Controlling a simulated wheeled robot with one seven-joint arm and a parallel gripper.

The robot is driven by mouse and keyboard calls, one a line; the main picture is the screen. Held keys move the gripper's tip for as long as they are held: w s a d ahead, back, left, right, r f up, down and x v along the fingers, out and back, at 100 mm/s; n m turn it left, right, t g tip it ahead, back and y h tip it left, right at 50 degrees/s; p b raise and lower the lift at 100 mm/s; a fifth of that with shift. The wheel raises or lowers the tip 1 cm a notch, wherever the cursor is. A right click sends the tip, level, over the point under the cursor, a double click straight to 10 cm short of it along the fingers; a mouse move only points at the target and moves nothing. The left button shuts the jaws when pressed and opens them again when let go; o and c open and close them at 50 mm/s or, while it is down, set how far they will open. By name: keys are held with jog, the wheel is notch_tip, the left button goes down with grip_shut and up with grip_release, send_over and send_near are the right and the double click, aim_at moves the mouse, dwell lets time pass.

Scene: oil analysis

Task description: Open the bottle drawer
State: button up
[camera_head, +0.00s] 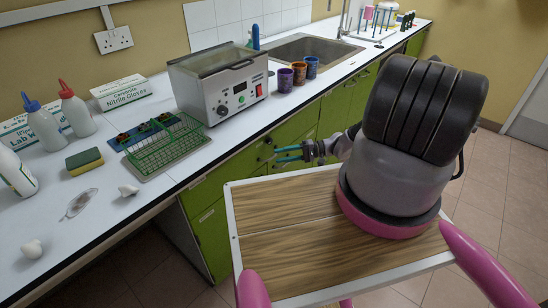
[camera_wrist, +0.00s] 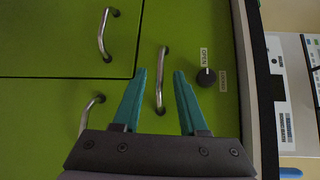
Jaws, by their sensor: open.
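My gripper (camera_head: 287,153) is open in front of the green drawer fronts below the counter. In the wrist view the two teal fingers of my gripper (camera_wrist: 158,82) stand on either side of a metal bar handle (camera_wrist: 161,62) on a green drawer front (camera_wrist: 215,135). The handle lies between the fingers in the picture; I cannot tell whether they touch it. The drawer looks shut. A black knob (camera_wrist: 206,77) with OPEN and CLOSED labels sits beside the handle. No label shows which drawer is the bottle drawer.
Two other handles (camera_wrist: 104,33) (camera_wrist: 92,113) are on neighbouring green fronts. The white counter (camera_head: 130,165) above holds a water bath (camera_head: 220,85), a green wire rack (camera_head: 165,148) and three coloured cups (camera_head: 299,73). Tiled floor (camera_head: 490,180) is open at the right.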

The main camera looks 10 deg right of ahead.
aim_at(275, 156)
jog(key=shift+w+a+f, duration=0.15)
jog(key=shift+a, duration=0.75)
jog(key=shift+w+a+f, duration=0.1)
jog(key=shift+a, duration=0.75)
grip_shut()
